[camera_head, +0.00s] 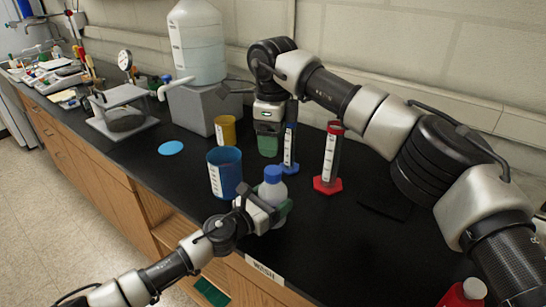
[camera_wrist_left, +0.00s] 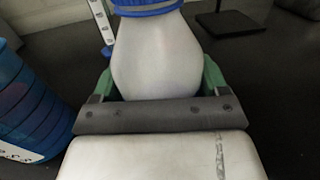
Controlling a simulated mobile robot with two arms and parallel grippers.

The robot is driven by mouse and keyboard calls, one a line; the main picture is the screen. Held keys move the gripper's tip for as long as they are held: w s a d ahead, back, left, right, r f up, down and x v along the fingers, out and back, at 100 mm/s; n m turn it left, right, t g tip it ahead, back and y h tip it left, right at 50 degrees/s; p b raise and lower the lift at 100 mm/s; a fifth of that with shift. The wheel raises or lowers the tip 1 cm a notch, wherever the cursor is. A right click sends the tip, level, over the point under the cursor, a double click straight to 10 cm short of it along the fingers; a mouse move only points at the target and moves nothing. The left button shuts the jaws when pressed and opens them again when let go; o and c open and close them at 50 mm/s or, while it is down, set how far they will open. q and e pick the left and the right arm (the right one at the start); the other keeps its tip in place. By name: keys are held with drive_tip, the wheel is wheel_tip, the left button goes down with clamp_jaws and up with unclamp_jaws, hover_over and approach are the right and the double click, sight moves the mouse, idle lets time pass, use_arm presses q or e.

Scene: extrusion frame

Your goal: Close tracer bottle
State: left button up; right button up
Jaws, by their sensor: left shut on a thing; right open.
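A white bottle (camera_head: 271,191) with a blue cap (camera_head: 273,174) on top stands upright near the front edge of the black bench. My left gripper (camera_head: 277,209) is shut around its body from the front. In the left wrist view the bottle (camera_wrist_left: 148,55) sits between the green fingers, and the lower part of the blue cap (camera_wrist_left: 147,9) shows at the top edge. How tightly the cap is seated cannot be told. My right gripper (camera_head: 268,145) is open and points down behind the bottle, apart from it, beside the blue-based cylinder. Nothing shows between its fingers.
A blue beaker (camera_head: 226,178) stands just left of the bottle. A blue-based cylinder (camera_head: 289,150) and a red-based cylinder (camera_head: 328,160) stand behind. A yellow cup (camera_head: 225,128), a blue disc (camera_head: 171,148) and a large carboy (camera_head: 196,45) on a grey block are farther left.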

drive_tip(key=shift+r, duration=1.75)
use_arm(q)
drive_tip(key=o, duration=1.7)
drive_tip(key=shift+a, duration=0.1)
drive_tip(key=b+v, duration=0.1)
drive_tip(key=v, duration=0.8)
drive_tip(key=shift+s+a+f, duration=0.1)
drive_tip(key=shift+s+a, duration=0.1)
drive_tip(key=shift+s, duration=0.05)
drive_tip(key=shift+s+a, duration=0.35)
use_arm(e)
drive_tip(key=shift+f, duration=0.6)
